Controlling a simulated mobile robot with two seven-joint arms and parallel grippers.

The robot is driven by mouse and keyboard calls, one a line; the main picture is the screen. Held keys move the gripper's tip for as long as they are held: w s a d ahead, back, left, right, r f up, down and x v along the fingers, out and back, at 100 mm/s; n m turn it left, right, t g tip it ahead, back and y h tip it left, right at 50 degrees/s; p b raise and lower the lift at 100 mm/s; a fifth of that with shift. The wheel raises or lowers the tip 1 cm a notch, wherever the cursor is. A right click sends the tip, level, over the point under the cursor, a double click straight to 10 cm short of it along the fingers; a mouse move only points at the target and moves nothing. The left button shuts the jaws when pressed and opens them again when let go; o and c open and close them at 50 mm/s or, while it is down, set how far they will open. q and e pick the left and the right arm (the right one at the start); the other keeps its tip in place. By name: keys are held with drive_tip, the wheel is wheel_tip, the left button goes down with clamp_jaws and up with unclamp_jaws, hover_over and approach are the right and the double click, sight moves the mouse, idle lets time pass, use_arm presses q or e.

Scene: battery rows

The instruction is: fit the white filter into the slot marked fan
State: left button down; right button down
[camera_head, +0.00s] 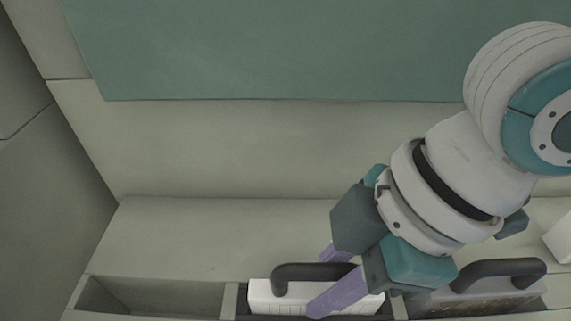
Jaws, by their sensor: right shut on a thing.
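The white filter (262,293) is at the middle opening of the row along the bottom edge of the head view. It has a white body and a black arched handle. My right gripper (322,284) has purple fingers and is shut on this handle. The filter lines up with the opening, but its lower part is out of sight, so I cannot tell how deep it sits. No fan marking can be read. My left gripper is not in view.
An empty opening (150,294) lies to the left of the white filter. To the right, a grey, dirty-looking filter (490,290) with a black handle sits close to my gripper. A white block (562,238) shows at the right edge. A green panel (270,50) covers the back.

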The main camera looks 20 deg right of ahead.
drive_tip(key=c, duration=0.7)
unclamp_jaws()
drive_tip(key=shift+f, duration=0.15)
drive_tip(key=p+v, duration=0.4)
drive_tip(key=v, duration=0.8)
drive_tip(key=shift+r, duration=0.2)
